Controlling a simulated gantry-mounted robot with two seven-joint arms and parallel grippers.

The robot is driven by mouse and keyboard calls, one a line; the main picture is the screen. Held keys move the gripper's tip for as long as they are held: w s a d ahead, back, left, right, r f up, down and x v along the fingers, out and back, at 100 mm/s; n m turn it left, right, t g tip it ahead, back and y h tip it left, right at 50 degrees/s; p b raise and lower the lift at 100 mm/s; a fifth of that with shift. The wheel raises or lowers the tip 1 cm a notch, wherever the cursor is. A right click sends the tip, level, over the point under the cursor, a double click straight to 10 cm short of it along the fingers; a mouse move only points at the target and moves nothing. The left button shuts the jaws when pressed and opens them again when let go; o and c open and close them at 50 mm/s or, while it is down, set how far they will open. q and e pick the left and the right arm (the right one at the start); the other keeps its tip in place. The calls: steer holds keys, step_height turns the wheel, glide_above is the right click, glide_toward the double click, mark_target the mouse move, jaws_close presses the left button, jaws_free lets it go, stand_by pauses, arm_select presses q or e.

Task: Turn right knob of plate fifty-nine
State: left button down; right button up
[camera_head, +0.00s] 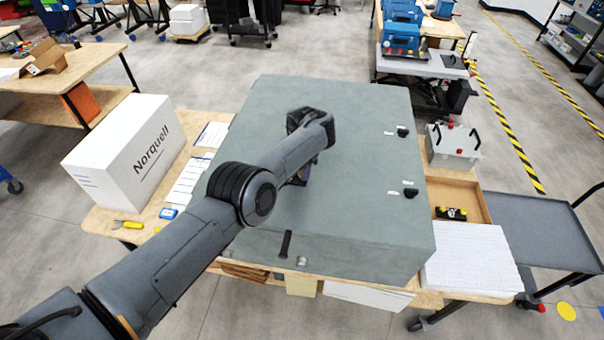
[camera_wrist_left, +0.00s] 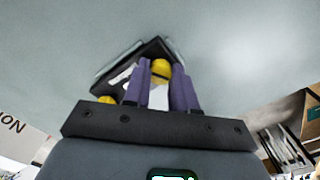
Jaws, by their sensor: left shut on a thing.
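My left gripper (camera_head: 304,172) reaches down onto the grey-green top of the big cabinet (camera_head: 360,215). In the left wrist view its two purple fingers (camera_wrist_left: 160,76) are shut on a yellow knob (camera_wrist_left: 160,66). The knob sits on a dark plate (camera_wrist_left: 132,76) with a white marking. A second yellow knob (camera_wrist_left: 107,100) shows at the left end of the plate, partly hidden by the gripper body. In the head view my arm hides the plate and both knobs. I cannot read the plate's number. My right gripper is not in view.
A white Norquell box (camera_head: 128,150) stands left, and a white slab (camera_head: 470,258) and wooden tray (camera_head: 468,190) lie right. The cabinet top around the gripper is largely clear.

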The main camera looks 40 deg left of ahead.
arm_select(q)
steer(key=n, duration=0.1)
steer(key=n+b, duration=0.1)
steer(key=n, duration=0.1)
steer(key=n+b, duration=0.1)
steer(key=shift+f+n, duration=0.3)
steer(key=n, duration=0.3)
steer(key=shift+r+b, duration=0.1)
steer(key=shift+b, duration=0.3)
steer(key=shift+n, duration=1.3)
steer(key=shift+r, duration=0.1)
steer(key=c, duration=0.9)
jaws_free()
steer(key=shift+r, duration=0.2)
